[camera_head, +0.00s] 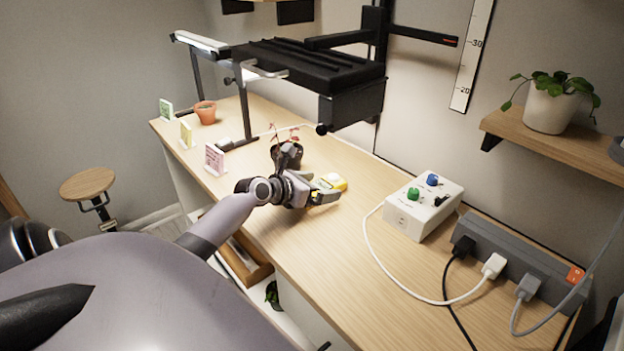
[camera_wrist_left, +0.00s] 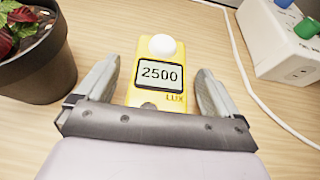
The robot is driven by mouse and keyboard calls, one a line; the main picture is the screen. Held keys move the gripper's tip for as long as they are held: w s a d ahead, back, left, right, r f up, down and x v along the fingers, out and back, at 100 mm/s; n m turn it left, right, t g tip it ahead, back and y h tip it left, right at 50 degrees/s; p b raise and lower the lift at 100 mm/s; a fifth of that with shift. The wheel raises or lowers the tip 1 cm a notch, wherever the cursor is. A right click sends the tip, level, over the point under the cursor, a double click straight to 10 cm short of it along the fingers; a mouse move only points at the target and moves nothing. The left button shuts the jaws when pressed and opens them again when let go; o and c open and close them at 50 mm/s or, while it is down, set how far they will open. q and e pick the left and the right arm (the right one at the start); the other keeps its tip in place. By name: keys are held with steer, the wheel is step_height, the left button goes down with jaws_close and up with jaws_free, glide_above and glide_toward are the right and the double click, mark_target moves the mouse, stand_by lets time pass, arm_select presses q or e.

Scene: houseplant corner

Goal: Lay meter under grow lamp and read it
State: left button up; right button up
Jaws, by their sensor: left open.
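The yellow meter (camera_head: 333,181) lies face up on the wooden bench. In the left wrist view the meter (camera_wrist_left: 160,72) has a white dome, and its display reads 2500 with LUX printed below. My left gripper (camera_head: 325,191) is open, with one finger on each side of the meter; in the wrist view gaps show between the fingers (camera_wrist_left: 157,88) and its sides. The black grow lamp (camera_head: 300,65) hangs on a stand above the bench, behind the meter in the head view. My right gripper is not in view.
A dark pot (camera_wrist_left: 35,65) with a red-leaved plant stands close left of the meter. A white control box (camera_head: 423,208) with green and blue knobs and a power strip (camera_head: 520,262) with cables are at right. A white cable (camera_head: 375,255) crosses the bench. Small cards (camera_head: 214,159) stand at left.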

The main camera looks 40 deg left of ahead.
arm_select(q)
steer(key=shift+s+r, duration=0.3)
steer(key=shift+s, duration=0.2)
steer(key=p+v, duration=0.2)
steer(key=v, duration=0.9)
steer(key=shift+f, duration=0.1)
